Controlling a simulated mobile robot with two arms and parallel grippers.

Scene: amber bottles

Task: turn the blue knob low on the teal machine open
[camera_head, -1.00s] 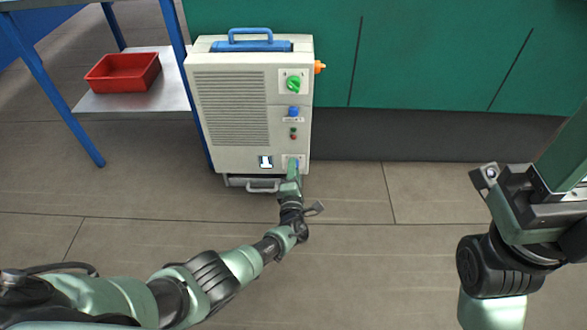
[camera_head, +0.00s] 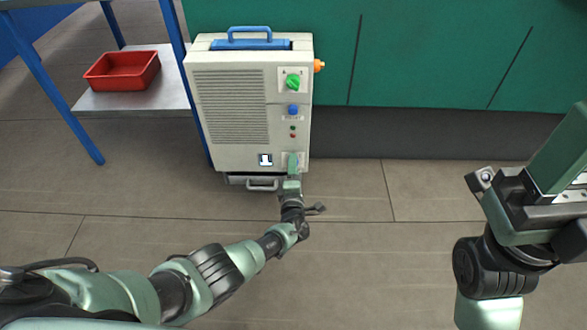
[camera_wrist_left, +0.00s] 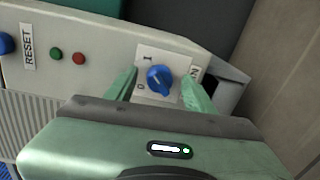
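The machine (camera_head: 230,150) is a pale grey cabinet with a blue top handle, seen in the head view; it does not look teal. My left gripper (camera_wrist_left: 160,92) is open, with one green finger on each side of the knob and small gaps visible. It also shows in the head view (camera_head: 292,165). My right arm's end (camera_head: 510,195) is at the right, away from the machine; its fingers are unclear.
Above are a green knob (camera_head: 293,82), a blue reset button (camera_head: 293,110) and small green and red lamps. An orange part (camera_head: 319,66) sticks out at the side. A blue-legged table with a red tray (camera_head: 122,72) stands left. The floor to the right is clear.

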